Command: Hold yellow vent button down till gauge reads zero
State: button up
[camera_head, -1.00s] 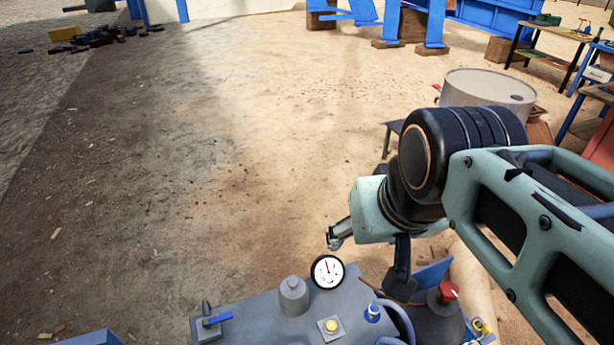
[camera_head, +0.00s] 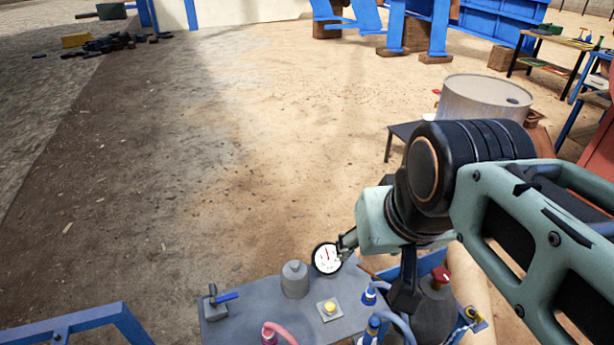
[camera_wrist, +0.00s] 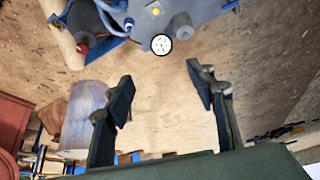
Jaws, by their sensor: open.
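The yellow vent button (camera_head: 330,307) sits on a small pale square plate on top of a grey panel (camera_head: 246,318) in the head view. It also shows near the top of the wrist view (camera_wrist: 155,10). The round white gauge (camera_head: 326,258) stands at the panel's far edge, its red needle pointing roughly upward; its numbers are too small to read. It is also in the wrist view (camera_wrist: 161,44). My gripper (camera_wrist: 160,92) is open and empty, its two fingers apart. In the head view its fingertip end is beside the gauge, apart from the button.
A grey knob-like cylinder (camera_head: 295,279) and a blue-handled valve (camera_head: 222,298) stand left of the button. Blue fittings (camera_head: 369,296), hoses and a red knob (camera_head: 441,274) are to its right. A drum (camera_head: 486,97) stands behind my arm. The ground at left is open.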

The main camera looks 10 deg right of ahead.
grip_shut()
dwell(1.4)
